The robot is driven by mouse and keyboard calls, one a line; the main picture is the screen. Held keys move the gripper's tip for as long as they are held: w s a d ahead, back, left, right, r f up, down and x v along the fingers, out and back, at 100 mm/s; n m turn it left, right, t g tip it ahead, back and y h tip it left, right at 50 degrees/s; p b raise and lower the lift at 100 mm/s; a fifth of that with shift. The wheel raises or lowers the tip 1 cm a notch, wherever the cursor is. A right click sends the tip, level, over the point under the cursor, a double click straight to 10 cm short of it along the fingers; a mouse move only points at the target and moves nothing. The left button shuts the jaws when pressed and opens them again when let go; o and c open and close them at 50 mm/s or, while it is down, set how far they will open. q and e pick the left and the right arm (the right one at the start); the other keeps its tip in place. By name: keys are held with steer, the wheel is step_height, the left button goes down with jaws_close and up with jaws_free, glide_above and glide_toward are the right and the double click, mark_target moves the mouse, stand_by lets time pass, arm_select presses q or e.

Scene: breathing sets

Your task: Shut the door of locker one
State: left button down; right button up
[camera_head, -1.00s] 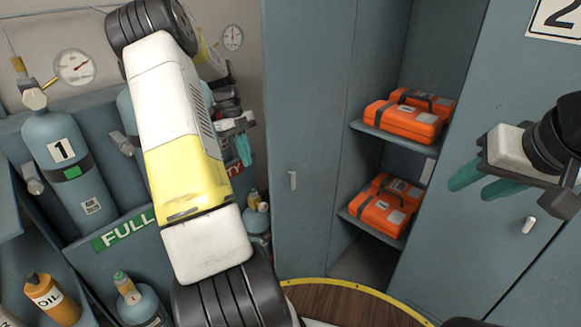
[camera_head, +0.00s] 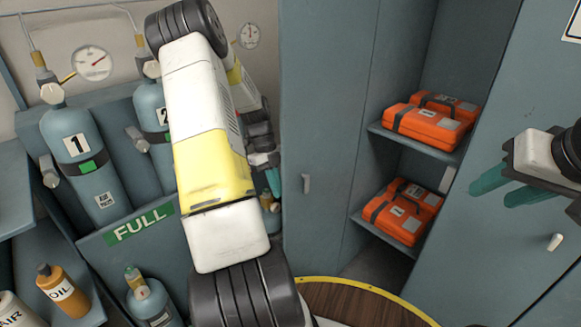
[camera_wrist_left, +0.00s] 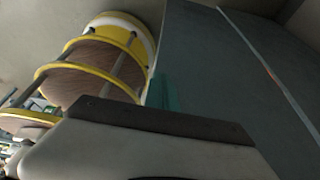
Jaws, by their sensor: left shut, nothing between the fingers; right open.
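The open locker shows in the head view with its blue-grey door (camera_head: 318,120) swung out on the left. The door has a small pale handle (camera_head: 306,184). No number plate shows on this door, so I cannot read which locker it is. My left gripper (camera_head: 274,182), with teal fingers, is shut and empty just left of the door's left edge, partly behind my own arm. In the left wrist view, a teal fingertip (camera_wrist_left: 170,92) shows beside a grey-blue panel; contact is unclear. My right gripper (camera_head: 505,185) is open and empty in front of the right-hand locker door.
Orange cases (camera_head: 428,122) lie on two shelves inside the locker. The right-hand door (camera_head: 490,240) looks closed and has its own handle (camera_head: 556,242). Gas cylinders (camera_head: 88,165) and an oil bottle (camera_head: 62,292) stand at the left. A yellow-edged floor (camera_head: 355,303) lies below.

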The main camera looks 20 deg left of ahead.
arm_select(q)
steer(key=shift+s+d, duration=0.3)
steer(key=shift+d, duration=0.15)
steer(key=shift+d, duration=0.1)
